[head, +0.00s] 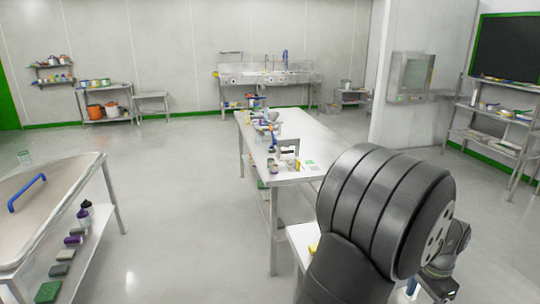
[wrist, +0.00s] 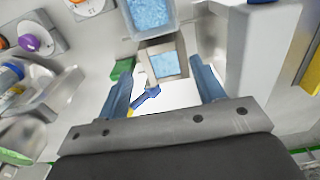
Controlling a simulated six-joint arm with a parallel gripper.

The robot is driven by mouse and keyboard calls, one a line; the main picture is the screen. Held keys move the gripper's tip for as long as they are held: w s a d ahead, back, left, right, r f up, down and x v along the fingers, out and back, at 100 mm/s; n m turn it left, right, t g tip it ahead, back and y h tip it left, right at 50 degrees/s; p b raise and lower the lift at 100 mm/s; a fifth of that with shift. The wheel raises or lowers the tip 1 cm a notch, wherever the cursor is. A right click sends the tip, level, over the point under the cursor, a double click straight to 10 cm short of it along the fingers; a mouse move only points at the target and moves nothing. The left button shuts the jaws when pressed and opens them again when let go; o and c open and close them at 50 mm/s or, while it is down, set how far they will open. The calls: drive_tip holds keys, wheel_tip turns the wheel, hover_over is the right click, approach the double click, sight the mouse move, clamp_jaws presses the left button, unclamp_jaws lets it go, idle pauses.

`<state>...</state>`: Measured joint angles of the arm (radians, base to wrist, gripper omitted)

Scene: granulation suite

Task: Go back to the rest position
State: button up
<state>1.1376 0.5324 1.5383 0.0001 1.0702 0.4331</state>
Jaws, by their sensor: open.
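My gripper (wrist: 162,67) is open in the wrist view, with its two blue-grey fingers apart. Nothing is held between them. Beyond the fingertips is a small square container (wrist: 146,51) with pale blue contents. A blue tool with a yellow end (wrist: 148,97) shows between the fingers, near a white surface; I cannot tell how far below the gripper it lies. In the head view my dark arm fills the lower right and the gripper is only partly seen at the bottom edge.
A larger clear tub (wrist: 172,30) of blue granules and a green block (wrist: 121,70) are near the fingers. A long steel table (head: 312,135) holds several items. A steel table (head: 70,178) with a blue handle (head: 27,192) stands left. The floor (head: 170,215) between them is clear.

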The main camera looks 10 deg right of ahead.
wheel_tip(320, 180, up, 12)
drive_tip(key=n, duration=0.3)
drive_tip(key=shift+d+f, duration=0.15)
drive_tip(key=shift+d, duration=0.1)
